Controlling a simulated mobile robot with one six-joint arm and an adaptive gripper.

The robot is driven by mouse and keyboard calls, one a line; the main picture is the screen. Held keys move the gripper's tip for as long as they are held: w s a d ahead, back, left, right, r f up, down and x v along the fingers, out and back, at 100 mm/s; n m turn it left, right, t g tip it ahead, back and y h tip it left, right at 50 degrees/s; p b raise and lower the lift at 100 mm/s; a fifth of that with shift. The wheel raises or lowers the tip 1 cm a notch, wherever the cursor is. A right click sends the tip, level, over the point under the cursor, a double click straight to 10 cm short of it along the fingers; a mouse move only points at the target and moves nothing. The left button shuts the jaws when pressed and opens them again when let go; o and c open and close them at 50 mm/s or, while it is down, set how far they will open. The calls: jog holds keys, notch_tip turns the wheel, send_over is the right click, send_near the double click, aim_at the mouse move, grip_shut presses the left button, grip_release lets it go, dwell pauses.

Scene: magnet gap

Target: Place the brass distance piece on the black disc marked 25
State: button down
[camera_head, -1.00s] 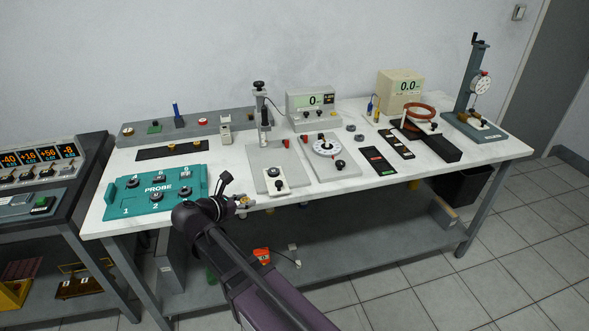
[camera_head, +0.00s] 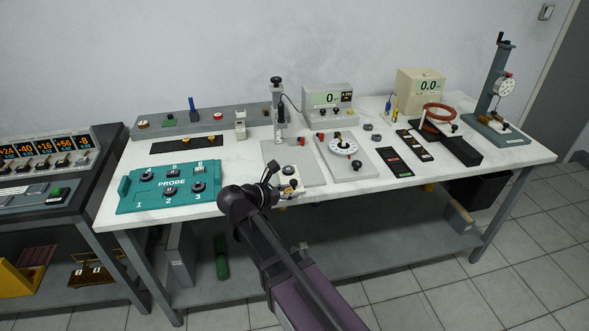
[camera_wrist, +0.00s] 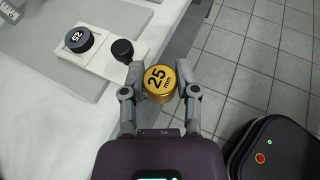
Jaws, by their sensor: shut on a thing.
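The brass distance piece (camera_wrist: 158,84), a short cylinder lettered "25 mm" on top, is between the fingertips of my gripper (camera_wrist: 160,78), which is shut on it. In the wrist view they are past the bench's front edge, with floor tiles behind. The black disc marked 25 (camera_wrist: 78,39) lies on a white plate (camera_wrist: 100,58) to the upper left of the brass piece, apart from it. In the head view my gripper (camera_head: 287,193) is at the bench's front edge by that white plate and partly covers it; the brass piece is too small there to make out clearly.
A black knob (camera_wrist: 122,50) stands on the white plate between the disc and my gripper. The teal PROBE board (camera_head: 165,190) is to the left, a white dial (camera_head: 343,143) on a grey base to the right. An upright grey post (camera_head: 278,110) rises behind the plate.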

jog(key=w+a+r+p, duration=0.1)
jog(key=a+r+p, duration=0.2)
jog(key=a, duration=0.5)
jog(key=shift+r+p, duration=0.3)
jog(key=shift+w, duration=0.1)
jog(key=b, duration=0.1)
send_over(287, 170)
jog(key=shift+f, duration=0.7)
